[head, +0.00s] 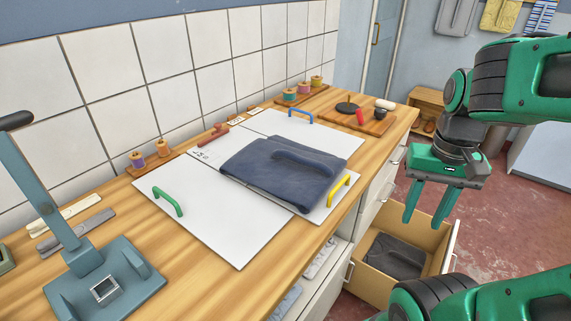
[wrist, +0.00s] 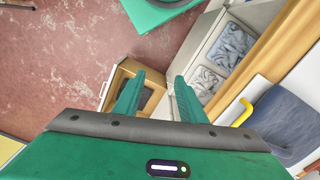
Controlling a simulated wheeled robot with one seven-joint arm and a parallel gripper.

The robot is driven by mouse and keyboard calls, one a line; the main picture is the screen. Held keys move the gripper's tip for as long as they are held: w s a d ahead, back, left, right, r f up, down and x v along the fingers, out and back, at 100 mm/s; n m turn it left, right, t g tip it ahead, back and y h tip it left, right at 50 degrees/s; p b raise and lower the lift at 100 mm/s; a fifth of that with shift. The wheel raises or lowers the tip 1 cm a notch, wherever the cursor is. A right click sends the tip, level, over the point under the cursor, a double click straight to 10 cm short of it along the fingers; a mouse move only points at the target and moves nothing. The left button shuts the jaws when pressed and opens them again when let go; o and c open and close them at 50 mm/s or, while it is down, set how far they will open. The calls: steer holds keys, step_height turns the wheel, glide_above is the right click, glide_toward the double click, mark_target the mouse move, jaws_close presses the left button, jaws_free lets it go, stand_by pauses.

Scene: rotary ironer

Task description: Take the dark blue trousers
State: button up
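A folded dark blue garment (head: 262,177) lies on white hinged-looking boards (head: 225,215) on the wooden counter; a raised strap-like fold crosses its top. Part of it shows at the right edge of the wrist view (wrist: 288,118). A second dark, blue-grey folded garment (head: 396,257) lies in an open drawer (head: 440,262). I cannot tell for certain which one is the trousers. My gripper (head: 424,217) is open and empty, pointing down above the drawer, to the right of the counter and apart from both garments. Its fingers (wrist: 160,80) partly hide the drawer in the wrist view.
Green (head: 168,201), yellow (head: 339,190) and blue (head: 300,115) handles stand up from the boards. A blue-grey press-like device (head: 105,285) stands at the front left. Thread spools (head: 138,160) line the wall. Grey folded cloths (wrist: 230,42) sit in compartments under the counter.

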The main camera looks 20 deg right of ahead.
steer(key=w+a+r+m, duration=0.1)
steer(key=w+r+m, duration=0.35)
steer(key=w, duration=0.45)
step_height(320, 180, up, 5)
steer(key=m, duration=1.7)
glide_above(286, 152)
steer(key=shift+n, duration=0.25)
step_height(286, 152, down, 10)
steer(key=shift+r, duration=0.2)
jaws_close()
